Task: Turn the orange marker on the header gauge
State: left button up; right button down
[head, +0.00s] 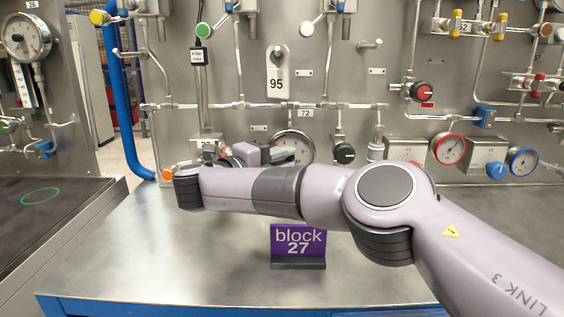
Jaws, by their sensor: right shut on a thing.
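A round white-faced gauge (299,140) sits low on the middle panel, partly covered by my right gripper. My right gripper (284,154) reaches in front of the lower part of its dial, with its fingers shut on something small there. That spot fits the orange marker, but the marker itself is hidden by the gripper. My right arm comes in from the right and folds back at the wrist. My left gripper is not in view.
A purple "block 27" sign (298,243) stands on the steel bench (170,265) below my arm. A black knob (344,153) is just right of the gauge. A red-rimmed gauge (449,149) and a blue-rimmed gauge (523,161) are further right. The bench's front left is clear.

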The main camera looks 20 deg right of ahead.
dwell(0.4)
jog(key=c, duration=1)
grip_release()
jog(key=shift+c, duration=0.2)
jog(key=b+v, duration=0.1)
jog(key=v, duration=0.6)
